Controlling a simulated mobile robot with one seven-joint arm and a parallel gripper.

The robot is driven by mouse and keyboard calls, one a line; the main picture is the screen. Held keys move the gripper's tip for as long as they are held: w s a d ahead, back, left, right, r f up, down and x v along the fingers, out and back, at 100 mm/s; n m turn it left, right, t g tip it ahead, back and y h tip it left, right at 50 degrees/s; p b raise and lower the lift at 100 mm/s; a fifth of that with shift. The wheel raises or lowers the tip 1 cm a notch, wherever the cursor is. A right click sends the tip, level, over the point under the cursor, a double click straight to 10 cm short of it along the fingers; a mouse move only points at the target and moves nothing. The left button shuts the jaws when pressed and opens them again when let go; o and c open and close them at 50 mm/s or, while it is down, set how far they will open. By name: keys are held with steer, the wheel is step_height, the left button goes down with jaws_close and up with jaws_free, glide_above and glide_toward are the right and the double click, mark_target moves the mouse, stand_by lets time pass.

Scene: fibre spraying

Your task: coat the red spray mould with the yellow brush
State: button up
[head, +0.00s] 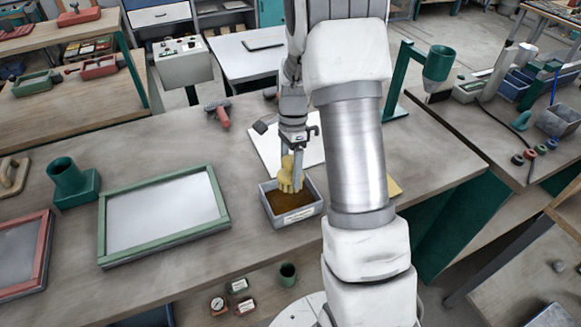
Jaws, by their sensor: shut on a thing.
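The yellow brush (288,180) is held upright in my gripper (291,158), whose jaws are shut on it. Its lower end is at or just above the brown contents of a small grey tray (313,211); I cannot tell whether it touches them. A red-framed panel (41,254) with a pale flat face, which looks like the red spray mould, lies at the left edge of the bench. It is partly cut off by the picture edge. My gripper is well to its right.
A green-framed panel (218,201) lies between the red-framed panel and the tray. A green cup on a block (72,182) stands behind the panels. A red-handled tool (220,114) and a white board (262,148) lie farther back. My arm hides part of the bench.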

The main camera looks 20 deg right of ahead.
mark_target(291, 160)
steer(key=shift+w+d+b+x, duration=0.1)
steer(key=shift+w+b+x, duration=0.1)
steer(key=shift+b+x, duration=0.55)
steer(key=shift+w+d+b+x, duration=0.2)
steer(key=shift+b+x, duration=0.1)
steer(key=shift+x, duration=0.85)
steer(key=shift+w+d+b+x, duration=0.1)
steer(key=shift+w+b+x, duration=0.1)
steer(key=shift+b+x, duration=0.55)
steer(key=shift+a+f+p, duration=0.1)
steer(key=shift+f+p, duration=0.2)
steer(key=shift+s+a+r+p+v, duration=0.1)
steer(key=shift+s+a+p+v, duration=0.2)
steer(key=shift+p+v, duration=1.15)
steer(key=shift+s+a+r+p+v, duration=0.1)
steer(key=shift+s+p+v, duration=0.25)
steer(key=shift+p+v, duration=1.1)
steer(key=shift+s+a+r+p+v, duration=0.1)
steer(key=shift+s+a+p+v, duration=0.2)
steer(key=shift+p+v, duration=1.15)
steer(key=shift+d+r+b, duration=0.2)
steer(key=shift+r+b, duration=0.25)
steer(key=shift+b, duration=0.15)
steer(key=shift+s, duration=0.15)
